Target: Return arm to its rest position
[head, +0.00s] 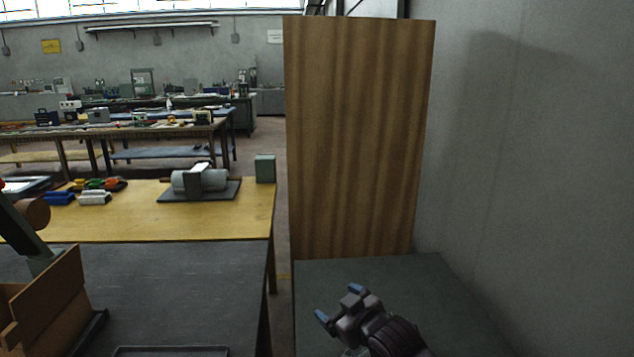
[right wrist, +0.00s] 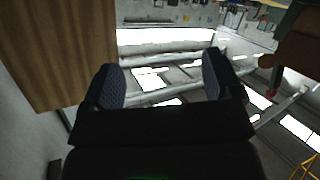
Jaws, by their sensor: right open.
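My right gripper (head: 340,302) is at the lower middle of the head view, above the dark grey table (head: 440,285) on the right. Its two blue-tipped fingers are apart, with nothing between them. In the right wrist view the open fingers (right wrist: 168,82) frame only the distant room, seen tilted, with bright windows behind. My left gripper does not show in the head view.
A tall wooden panel (head: 360,130) stands behind the right table, beside a grey wall (head: 540,150). A wooden workbench (head: 130,222) at left carries a grey cylindrical device (head: 200,180), a green box (head: 265,168) and small coloured bins (head: 95,186). A narrow gap separates the tables.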

